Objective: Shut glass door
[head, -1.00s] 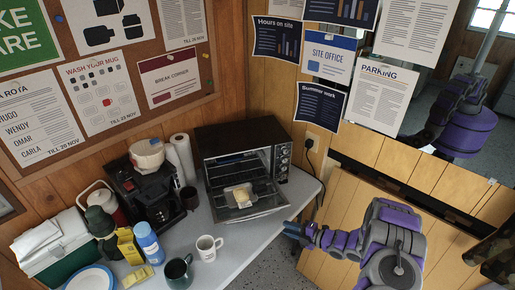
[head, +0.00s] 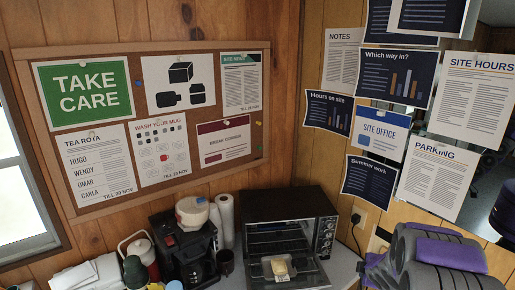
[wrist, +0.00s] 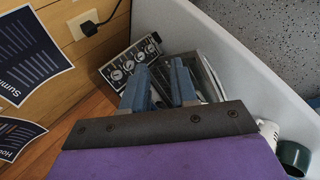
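The toaster oven (head: 285,203), black with a knob panel, stands in the corner of the counter. Its glass door (head: 299,276) hangs open, folded down towards the front. A pale yellowish item (head: 279,267) sits at the oven's opening, over the door. In the wrist view the oven's knob panel (wrist: 130,62) lies just beyond my gripper (wrist: 160,76). Its two blue-grey fingers are apart with nothing seen between them. They partly hide the oven and its door. In the head view my purple and grey arm is right of the oven; the fingertips are hard to make out.
A coffee maker (head: 187,248) and a paper towel roll (head: 226,222) stand left of the oven. A plug in a wall socket (head: 357,217) is to its right. A dark green mug (wrist: 293,157) stands near the counter edge. Posters cover the walls.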

